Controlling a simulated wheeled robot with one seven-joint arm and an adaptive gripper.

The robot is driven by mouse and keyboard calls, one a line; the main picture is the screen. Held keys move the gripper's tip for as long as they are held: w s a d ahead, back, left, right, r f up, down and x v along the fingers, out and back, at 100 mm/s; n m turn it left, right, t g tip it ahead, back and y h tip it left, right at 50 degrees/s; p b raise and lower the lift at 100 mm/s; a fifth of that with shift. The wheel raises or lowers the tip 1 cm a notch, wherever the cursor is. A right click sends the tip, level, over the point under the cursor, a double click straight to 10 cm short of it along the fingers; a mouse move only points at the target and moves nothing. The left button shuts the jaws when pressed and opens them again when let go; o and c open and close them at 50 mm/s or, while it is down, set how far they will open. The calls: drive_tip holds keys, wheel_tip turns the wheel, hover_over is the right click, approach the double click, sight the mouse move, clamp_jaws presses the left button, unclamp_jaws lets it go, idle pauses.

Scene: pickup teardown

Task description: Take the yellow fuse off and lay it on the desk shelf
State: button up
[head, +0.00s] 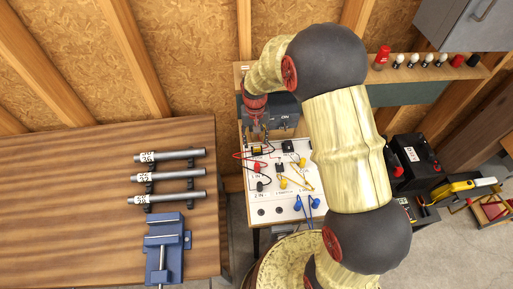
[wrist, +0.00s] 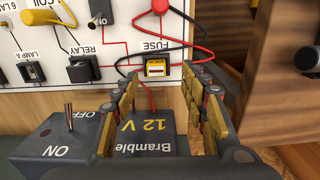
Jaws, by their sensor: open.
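The yellow fuse (wrist: 155,68) sits in a black holder under the FUSE label on the white circuit board (wrist: 120,40). In the head view the fuse (head: 257,150) is near the board's top left, just below my gripper (head: 257,134). In the wrist view my gripper (wrist: 165,80) is open, with one finger on each side of the line to the fuse. The fuse appears beyond the fingertips; I cannot tell the exact gap. The wooden desk shelf (head: 440,73) runs behind the board, and my arm hides part of it.
A black 12 V Bramble battery (wrist: 145,130) and a switch box (wrist: 60,140) lie below my fingers. Red and black leads run around the fuse. A red bottle (head: 382,57) and several bulbs stand on the shelf. A workbench with a blue vise (head: 165,245) is at left.

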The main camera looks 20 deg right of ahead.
sight(257, 146)
drive_tip(key=f, duration=0.3)
drive_tip(key=f+b, duration=0.1)
drive_tip(key=f, duration=0.1)
drive_tip(key=shift+w+d, duration=0.1)
drive_tip(key=shift+d, duration=0.25)
drive_tip(key=c, duration=1)
